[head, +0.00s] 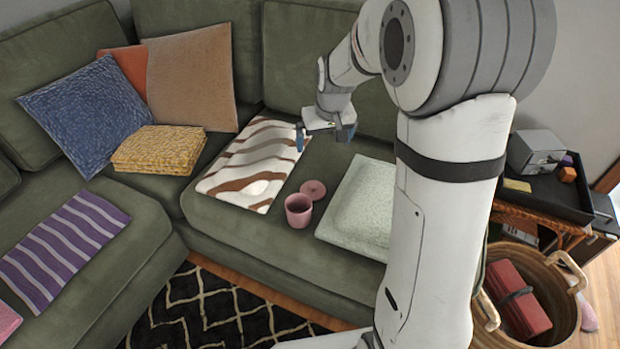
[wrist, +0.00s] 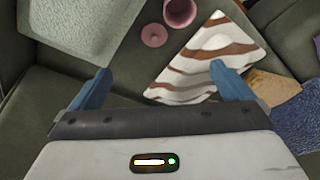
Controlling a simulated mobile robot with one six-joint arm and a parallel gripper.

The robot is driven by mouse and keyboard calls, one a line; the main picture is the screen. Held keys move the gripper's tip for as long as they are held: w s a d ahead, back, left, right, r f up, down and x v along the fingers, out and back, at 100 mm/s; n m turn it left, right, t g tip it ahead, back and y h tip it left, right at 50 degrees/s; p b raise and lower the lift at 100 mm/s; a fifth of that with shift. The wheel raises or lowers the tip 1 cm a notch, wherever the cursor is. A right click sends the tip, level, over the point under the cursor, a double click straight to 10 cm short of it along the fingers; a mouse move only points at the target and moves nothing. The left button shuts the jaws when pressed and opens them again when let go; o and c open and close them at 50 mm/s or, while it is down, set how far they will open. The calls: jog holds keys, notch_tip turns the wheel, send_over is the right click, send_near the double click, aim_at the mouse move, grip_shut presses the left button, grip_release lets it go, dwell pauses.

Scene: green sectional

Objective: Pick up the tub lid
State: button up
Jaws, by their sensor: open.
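The pink tub lid (head: 313,189) is a small round disc with a knob, lying flat on the green sofa seat just behind the open pink tub (head: 299,210). In the wrist view the lid (wrist: 154,35) is near the top middle, with the tub (wrist: 180,11) beside it to the upper right. My gripper (head: 325,136) is open and empty, above the back part of the seat, apart from the lid. Its blue fingers (wrist: 165,88) are spread wide in the wrist view, and the lid lies beyond their tips.
A pale green folded blanket or cushion (head: 357,205) lies close on the right. A yellow folded blanket (head: 160,149) and cushions (head: 85,113) are farther left. A wicker basket (head: 560,300) stands on the floor right.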

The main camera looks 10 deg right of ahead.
jog(key=w+f+b, duration=0.5)
jog(key=w+f, duration=0.4)
jog(key=f, duration=0.5)
jog(key=b, duration=0.4)
send_over(313, 185)
jog(key=s, duration=0.1)
jog(key=shift+n, duration=0.4)
notch_tip(313, 185, down, 16)
jog(key=shift+s, duration=0.1)
jog(key=x, duration=0.2)
jog(key=b+x, duration=0.1)
jog(key=x, duration=0.2)
jog(key=shift+s+d+f+b, duration=0.1)
jog(key=shift+s+f+b, duration=0.05)
jog(key=shift+f+b, duration=0.2)
jog(key=shift+c, duration=0.3)
jog(key=c, duration=0.7)
jog(key=shift+r, duration=0.1)
